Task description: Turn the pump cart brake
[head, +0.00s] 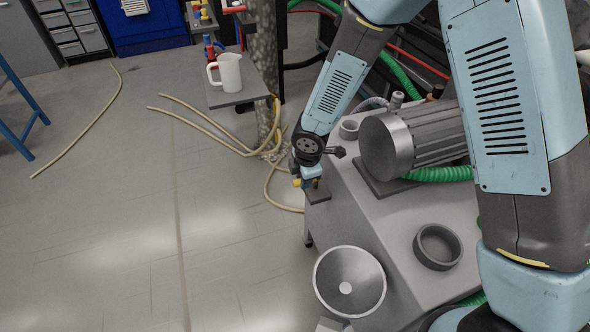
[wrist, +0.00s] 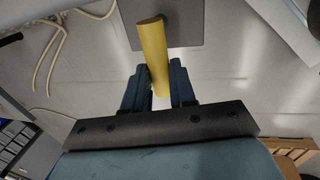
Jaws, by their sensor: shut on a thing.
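The pump cart (head: 368,215) is a grey platform with a motor (head: 395,148) on top, in the right half of the head view. The brake is a yellow lever (wrist: 152,52), seen large in the wrist view. My gripper (wrist: 160,82) is shut on the yellow lever, with a dark blue finger on each side of it. In the head view my gripper (head: 308,176) is at the cart's far left corner, and only a small yellow end of the lever (head: 297,183) shows beside it. A grey plate (wrist: 190,24) lies behind the lever in the wrist view.
A metal funnel (head: 349,281) and a dark ring (head: 437,247) are at the cart's near side. A white jug (head: 229,73) stands on a small shelf (head: 236,95) behind. Beige hoses (head: 212,128) lie on the floor. The floor left of the cart is mostly clear.

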